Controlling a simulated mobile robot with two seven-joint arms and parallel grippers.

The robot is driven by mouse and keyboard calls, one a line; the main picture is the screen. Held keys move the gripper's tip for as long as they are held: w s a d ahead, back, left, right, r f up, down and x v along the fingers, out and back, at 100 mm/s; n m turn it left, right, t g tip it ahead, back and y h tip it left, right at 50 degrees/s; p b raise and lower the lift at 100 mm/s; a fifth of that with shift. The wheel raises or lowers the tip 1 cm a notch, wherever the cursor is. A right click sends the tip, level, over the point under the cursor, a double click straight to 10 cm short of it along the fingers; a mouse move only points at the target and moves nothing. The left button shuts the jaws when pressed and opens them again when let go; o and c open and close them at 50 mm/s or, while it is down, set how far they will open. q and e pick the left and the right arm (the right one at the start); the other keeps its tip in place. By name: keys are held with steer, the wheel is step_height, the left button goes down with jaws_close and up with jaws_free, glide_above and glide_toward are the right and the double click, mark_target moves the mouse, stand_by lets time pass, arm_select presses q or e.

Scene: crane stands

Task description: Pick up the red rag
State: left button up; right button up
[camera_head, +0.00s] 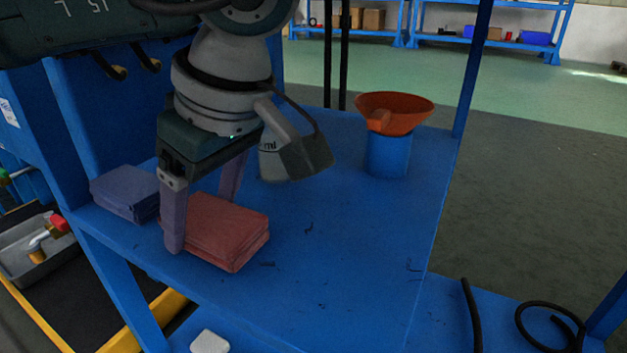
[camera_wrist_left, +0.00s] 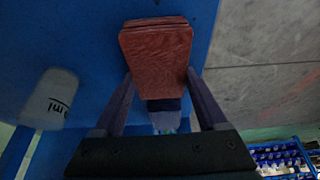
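The red rag (camera_head: 228,230) is a folded flat stack on the blue shelf (camera_head: 330,260). My left gripper (camera_head: 202,222) points down over it with its two fingers wide apart. In the head view one finger stands at the rag's left side and the other is behind it, its tip partly hidden. In the left wrist view the red rag (camera_wrist_left: 157,55) lies between and just beyond the fingertips. I cannot tell whether the fingers touch it. My right gripper is in neither view.
A folded blue-purple rag (camera_head: 125,191) lies left of the gripper. A grey measuring jug (camera_head: 292,155) stands close behind it. An orange funnel (camera_head: 396,112) sits on a blue cylinder (camera_head: 387,155) farther right. Shelf posts rise at the corners. The shelf's front right is clear.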

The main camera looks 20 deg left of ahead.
arm_select(q)
steer(key=c, duration=0.8)
steer(key=shift+o, duration=0.2)
steer(key=shift+r+p, duration=0.5)
steer(key=shift+r, duration=0.1)
steer(key=shift+r+p, duration=0.45)
steer(key=shift+r, duration=0.05)
steer(key=s+d+p, duration=0.6)
steer(key=s+d, duration=0.6)
steer(key=d, duration=0.1)
steer(key=shift+s+f, duration=0.25)
steer(key=shift+f, duration=0.1)
